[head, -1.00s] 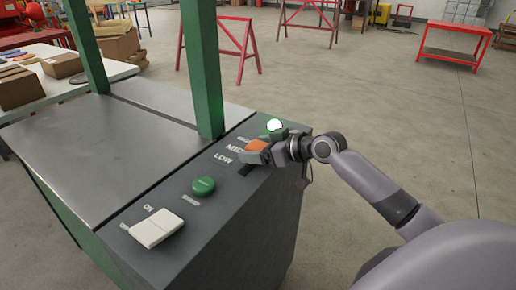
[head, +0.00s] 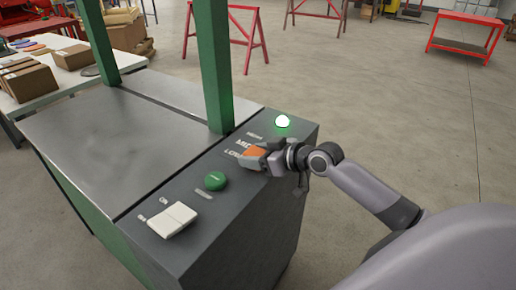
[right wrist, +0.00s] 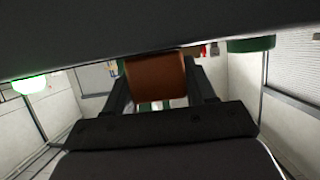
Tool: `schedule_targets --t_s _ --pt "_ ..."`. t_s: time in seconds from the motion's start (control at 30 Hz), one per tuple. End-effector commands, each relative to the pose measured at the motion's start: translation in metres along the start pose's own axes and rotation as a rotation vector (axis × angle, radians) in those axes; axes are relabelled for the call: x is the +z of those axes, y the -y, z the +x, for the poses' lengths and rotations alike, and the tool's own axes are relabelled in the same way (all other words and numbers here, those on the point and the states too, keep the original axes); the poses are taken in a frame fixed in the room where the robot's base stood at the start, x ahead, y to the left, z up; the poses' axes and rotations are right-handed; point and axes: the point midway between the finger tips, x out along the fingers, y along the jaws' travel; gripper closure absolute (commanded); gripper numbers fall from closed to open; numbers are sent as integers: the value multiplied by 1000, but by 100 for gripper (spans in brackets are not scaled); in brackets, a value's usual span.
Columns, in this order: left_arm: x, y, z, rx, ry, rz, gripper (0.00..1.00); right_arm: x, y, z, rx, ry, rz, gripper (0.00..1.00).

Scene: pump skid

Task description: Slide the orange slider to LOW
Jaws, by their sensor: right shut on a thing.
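The orange slider (head: 254,153) is on the dark sloped panel (head: 237,205) of the skid, right beside the LOW label (head: 234,155). The MID label (head: 243,145) is just up the panel from it. My right gripper (head: 257,158) is shut on the slider, its fingers around the orange block. In the right wrist view the orange block (right wrist: 155,78) sits between the two fingers. The slot is mostly hidden by the gripper. My left gripper is out of view.
A lit green lamp (head: 282,121) is at the panel's far end. A green button (head: 215,181) and a white rocker switch (head: 172,220) are nearer. A green post (head: 210,70) rises close to the panel. Open floor lies to the right.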

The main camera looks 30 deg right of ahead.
Motion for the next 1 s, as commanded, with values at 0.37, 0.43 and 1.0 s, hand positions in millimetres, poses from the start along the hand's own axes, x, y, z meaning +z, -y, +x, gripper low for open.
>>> schedule_targets --t_s 0.37,0.43,1.0 --pt "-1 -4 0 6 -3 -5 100 1 6 1 -13 -1 4 23" --pt "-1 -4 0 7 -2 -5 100 1 6 1 -12 -1 3 23" --pt "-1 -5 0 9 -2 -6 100 2 4 -39 -8 1 1 23"
